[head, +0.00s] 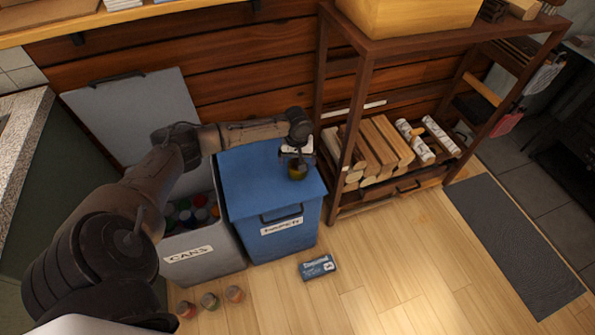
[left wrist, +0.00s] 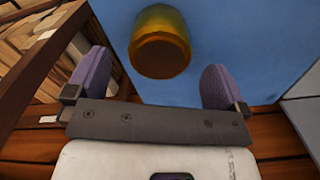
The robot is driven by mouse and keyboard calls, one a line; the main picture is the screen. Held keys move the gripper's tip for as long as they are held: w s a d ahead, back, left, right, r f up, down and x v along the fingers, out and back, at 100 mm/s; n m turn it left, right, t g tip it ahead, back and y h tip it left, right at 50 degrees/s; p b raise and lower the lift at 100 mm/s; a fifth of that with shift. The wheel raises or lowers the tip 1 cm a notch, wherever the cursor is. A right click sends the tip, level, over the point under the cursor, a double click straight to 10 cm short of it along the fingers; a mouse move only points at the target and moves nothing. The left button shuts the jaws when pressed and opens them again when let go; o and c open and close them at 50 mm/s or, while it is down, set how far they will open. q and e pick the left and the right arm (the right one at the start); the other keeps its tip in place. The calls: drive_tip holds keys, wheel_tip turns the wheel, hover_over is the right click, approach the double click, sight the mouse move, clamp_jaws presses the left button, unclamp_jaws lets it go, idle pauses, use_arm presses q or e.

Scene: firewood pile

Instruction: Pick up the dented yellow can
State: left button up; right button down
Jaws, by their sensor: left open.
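The yellow can (head: 297,170) stands on the closed blue lid of the paper bin (head: 262,186), near the lid's right side. In the left wrist view the can (left wrist: 160,42) looks yellow with a darker brownish end; I cannot make out a dent. My left gripper (head: 297,152) is over the lid right at the can in the head view. In the left wrist view my left gripper (left wrist: 152,82) is open, with its purple finger pads apart and the can beyond them, between their lines. My right gripper is not in view.
A grey bin labelled CANS (head: 195,250), its lid raised, holds several cans. A wooden shelf rack (head: 362,110) with firewood stands close on the right.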

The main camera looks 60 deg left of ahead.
sight(295, 175)
use_arm(q)
wheel_tip(295, 175, down, 5)
drive_tip(key=b, duration=0.3)
drive_tip(key=shift+d, duration=0.15)
drive_tip(key=shift+r, duration=0.1)
drive_tip(key=c, duration=1)
drive_tip(key=shift+r, duration=0.1)
